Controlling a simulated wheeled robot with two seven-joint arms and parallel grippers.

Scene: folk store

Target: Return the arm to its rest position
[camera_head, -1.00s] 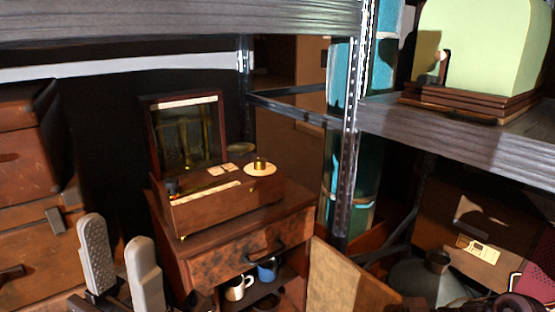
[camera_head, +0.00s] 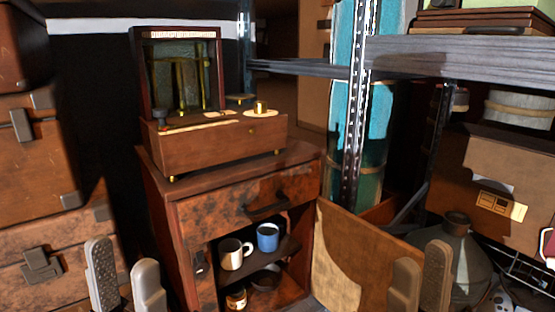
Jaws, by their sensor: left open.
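My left gripper (camera_head: 125,277) is at the bottom left, its two grey fingers pointing up with a gap between them. It is open and holds nothing. My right gripper (camera_head: 420,270) is at the bottom right, in front of the open cabinet door's right end. Its two fingers also stand apart and are empty. Both grippers are in the foreground. My arms behind the fingers are mostly out of view below the picture's edge.
A wooden cabinet (camera_head: 190,225) stands between the grippers, its door (camera_head: 340,265) open to the right. Inside are a white mug (camera_head: 232,258) and a blue mug (camera_head: 267,239). An open wooden box (camera_head: 215,148) sits on top. Suitcases (camera_head: 35,170) are stacked left; a metal shelf (camera_head: 470,62) stands right.

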